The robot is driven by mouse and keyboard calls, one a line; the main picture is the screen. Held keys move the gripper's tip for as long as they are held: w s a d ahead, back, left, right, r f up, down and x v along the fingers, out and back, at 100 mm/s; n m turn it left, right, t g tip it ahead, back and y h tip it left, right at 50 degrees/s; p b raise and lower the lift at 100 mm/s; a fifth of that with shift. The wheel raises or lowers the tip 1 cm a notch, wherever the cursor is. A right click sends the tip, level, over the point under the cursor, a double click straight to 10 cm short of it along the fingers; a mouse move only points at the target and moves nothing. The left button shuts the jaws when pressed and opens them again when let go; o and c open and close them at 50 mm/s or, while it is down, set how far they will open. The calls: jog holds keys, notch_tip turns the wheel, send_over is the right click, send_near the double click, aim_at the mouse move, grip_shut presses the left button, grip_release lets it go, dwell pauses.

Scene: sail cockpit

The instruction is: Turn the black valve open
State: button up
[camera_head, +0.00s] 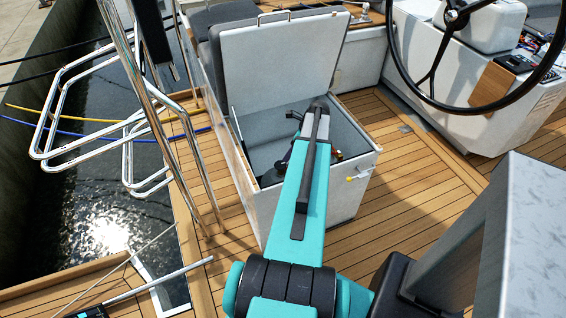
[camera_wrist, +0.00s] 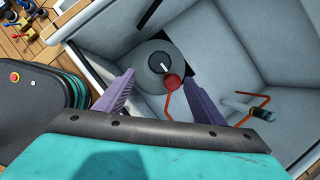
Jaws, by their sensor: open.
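In the wrist view a black round knob (camera_wrist: 155,63) with a white pointer mark sits on a grey round body (camera_wrist: 149,78), ahead of and between the fingertips. A red ball (camera_wrist: 172,82) shows just below the knob, with an orange-red rod under it. I cannot tell whether the fingers touch anything. In the head view my arm reaches into the open locker and hides most of its contents, including the knob.
The white locker (camera_head: 250,211) has its lid (camera_head: 280,60) raised. In the wrist view a pipe fitting (camera_wrist: 248,108) with an orange-red lever stands right of the gripper. The locker walls close in around it. A steering wheel (camera_head: 393,45) is at the right and steel rails (camera_head: 165,110) at the left.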

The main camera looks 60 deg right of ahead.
aim_at(281, 164)
jog(key=p+x, duration=0.1)
jog(key=x, duration=0.9)
jog(key=shift+w+f, duration=0.15)
jog(key=shift+f, duration=0.1)
jog(key=c, duration=1)
jog(key=shift+a, duration=0.2)
jog(key=shift+c, duration=0.2)
jog(key=shift+d, duration=0.1)
